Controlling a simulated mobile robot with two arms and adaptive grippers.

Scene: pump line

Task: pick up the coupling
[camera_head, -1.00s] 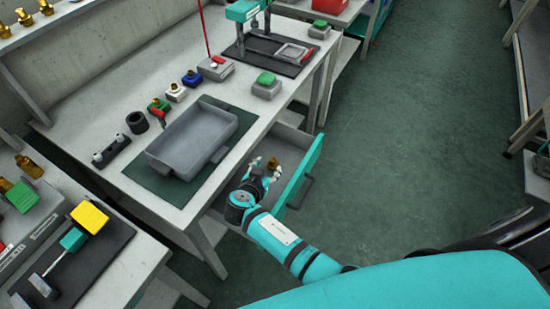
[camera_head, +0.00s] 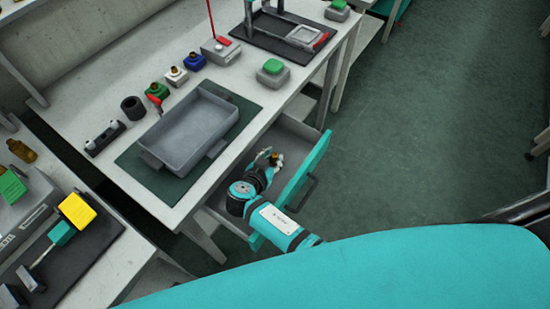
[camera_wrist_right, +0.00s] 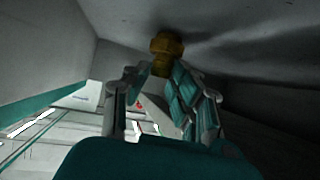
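The coupling is a small brass-coloured piece (camera_head: 273,156) inside the open drawer under the bench. My right gripper (camera_head: 269,160) reaches down into the drawer, with its fingertips at the coupling. In the right wrist view the brass coupling (camera_wrist_right: 166,48) stands at the far end of the fingers. The two fingers (camera_wrist_right: 163,75) lie on either side of its lower part, and the gap between their tips looks about as wide as the piece. Whether they press on it is not clear. My left gripper is not in view.
The open drawer has a teal front (camera_head: 301,182) close beside my right gripper. Above it, the bench carries a grey tray (camera_head: 186,132) on a dark green mat (camera_head: 131,157), a black ring (camera_head: 133,107) and several small coloured blocks. Green floor lies free to the right.

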